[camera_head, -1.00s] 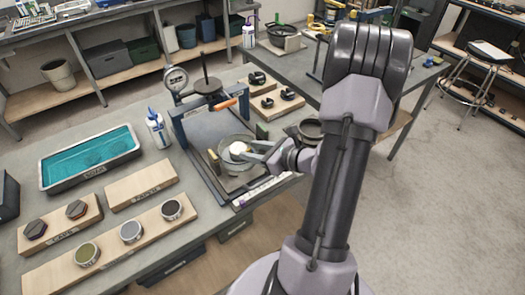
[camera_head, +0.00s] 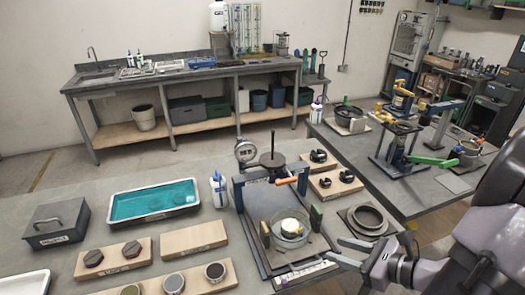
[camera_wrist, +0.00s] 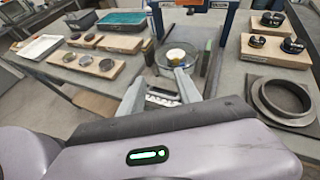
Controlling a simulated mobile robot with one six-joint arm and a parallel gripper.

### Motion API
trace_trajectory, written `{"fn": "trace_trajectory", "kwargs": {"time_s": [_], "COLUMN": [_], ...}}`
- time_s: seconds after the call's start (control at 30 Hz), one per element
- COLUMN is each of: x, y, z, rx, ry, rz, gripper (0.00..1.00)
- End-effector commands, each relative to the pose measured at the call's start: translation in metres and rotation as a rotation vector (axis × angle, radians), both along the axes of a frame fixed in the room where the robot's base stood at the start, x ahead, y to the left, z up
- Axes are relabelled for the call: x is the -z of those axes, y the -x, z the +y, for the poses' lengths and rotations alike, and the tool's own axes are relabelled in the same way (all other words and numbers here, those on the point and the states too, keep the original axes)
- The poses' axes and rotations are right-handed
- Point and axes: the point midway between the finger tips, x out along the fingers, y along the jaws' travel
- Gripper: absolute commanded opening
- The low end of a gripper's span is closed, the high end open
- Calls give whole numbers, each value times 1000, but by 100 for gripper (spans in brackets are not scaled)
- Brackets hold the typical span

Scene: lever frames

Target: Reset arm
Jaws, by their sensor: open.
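My gripper (camera_head: 352,256) is at the lower right in the head view, open and empty. Its two fingers are apart with nothing between them. In the wrist view my gripper (camera_wrist: 160,88) shows both fingers spread, pointing toward a glass dish. The clear round dish (camera_head: 290,240) holds a pale round piece (camera_head: 290,227) and sits in a blue-framed press (camera_head: 240,200) with a dial gauge and an orange-handled lever. My gripper is to the right of the dish and apart from it. In the wrist view the dish (camera_wrist: 177,70) appears beyond the fingertips.
A metal ring (camera_head: 368,218) lies on a plate right of the press, near my gripper. Left are a teal-filled tray (camera_head: 155,216), a white bottle (camera_head: 219,190) and wooden boards with round samples (camera_head: 112,256). Another workbench (camera_head: 390,178) with tools stands at right.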

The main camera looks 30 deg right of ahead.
Motion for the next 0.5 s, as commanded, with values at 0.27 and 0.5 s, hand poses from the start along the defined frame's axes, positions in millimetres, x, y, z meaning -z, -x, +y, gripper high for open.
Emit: {"fn": "trace_trajectory", "kwargs": {"time_s": [0.27, 0.5], "x": [-55, -100], "y": [-46, -14], "z": [205, 293], "rx": [-1093, -1616], "ry": [763, 1612], "rz": [122, -121], "gripper": [40, 40]}}
